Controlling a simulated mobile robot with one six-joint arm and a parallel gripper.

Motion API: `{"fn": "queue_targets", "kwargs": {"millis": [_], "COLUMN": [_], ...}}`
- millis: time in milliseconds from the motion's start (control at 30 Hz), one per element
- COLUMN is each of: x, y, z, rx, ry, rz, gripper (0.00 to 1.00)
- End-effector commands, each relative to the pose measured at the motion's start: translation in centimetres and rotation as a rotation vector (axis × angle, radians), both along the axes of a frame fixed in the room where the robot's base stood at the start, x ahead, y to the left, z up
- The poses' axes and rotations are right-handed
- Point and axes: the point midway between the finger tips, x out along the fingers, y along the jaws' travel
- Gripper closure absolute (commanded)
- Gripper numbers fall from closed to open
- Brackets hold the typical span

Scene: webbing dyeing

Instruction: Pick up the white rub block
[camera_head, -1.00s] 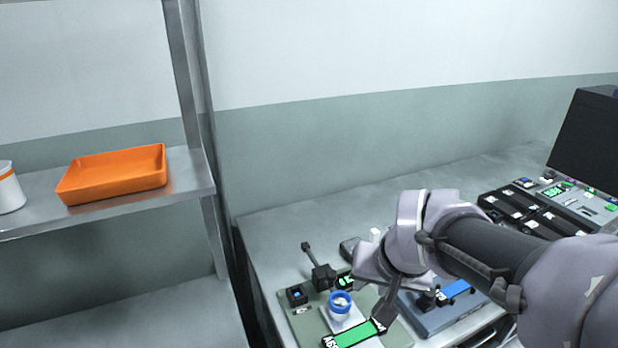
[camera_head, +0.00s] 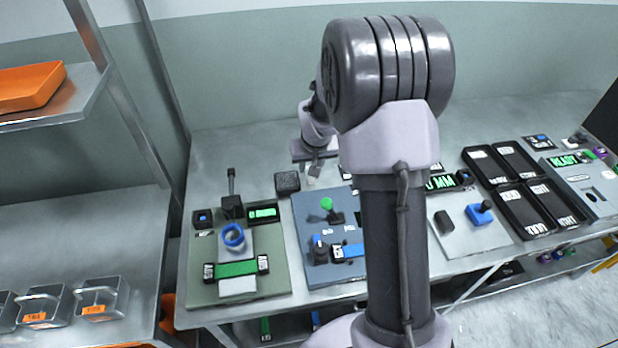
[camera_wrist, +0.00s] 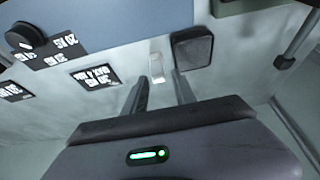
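The small white rub block (camera_wrist: 157,68) stands on the grey bench in the wrist view, beside a dark box. It lies just beyond my gripper's fingertips, roughly in line with the gap between them. My gripper (camera_wrist: 161,85) is open, with two dark fingers apart and nothing between them. In the head view, my gripper (camera_head: 316,166) points down over the back of the bench, and only a small part of the white block (camera_head: 311,181) shows below it. I cannot tell its exact height above the bench.
The dark box (camera_head: 287,182) is close beside the block. A blue-grey panel (camera_head: 300,225) with a green knob and a green-grey panel (camera_head: 190,262) with a blue ring stand in front. Black trays (camera_head: 515,185) are at right. An orange tray (camera_head: 30,90) sits on the left shelf.

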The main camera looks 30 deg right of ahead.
Motion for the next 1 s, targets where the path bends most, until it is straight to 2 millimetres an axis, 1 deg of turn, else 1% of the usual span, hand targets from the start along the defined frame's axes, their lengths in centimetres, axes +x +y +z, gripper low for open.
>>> {"fn": "queue_targets", "kwargs": {"millis": [33, 167, 233, 400, 467, 633, 667, 800, 833, 1000], "x": [0.3, 0.7, 0.9, 1.8, 2.1, 2.2, 2.2, 2.2, 2.2, 2.2], "y": [-0.1, -0.2, -0.4, -0.8, -0.9, -0.9, -0.9, -0.9, -0.9, -0.9], "z": [-1.0, -1.8, -2.7, -6.0, -6.5, -6.3, -6.3, -6.3, -6.3, -6.3], "rx": [0.0, 0.0, 0.0, 0.001, 0.0, 0.0, 0.0, 0.0, 0.0, 0.0], "ry": [0.001, 0.0, 0.0, 0.002, 0.0, -0.001, -0.001, -0.001, -0.001, -0.001], "rz": [0.0, 0.0, 0.0, 0.0, 0.0, 0.0, 0.0, 0.0, 0.0, 0.0], "gripper": [0.67, 0.67, 0.67, 0.67, 0.67, 0.67, 0.71, 0.99, 1.0, 1.0]}}
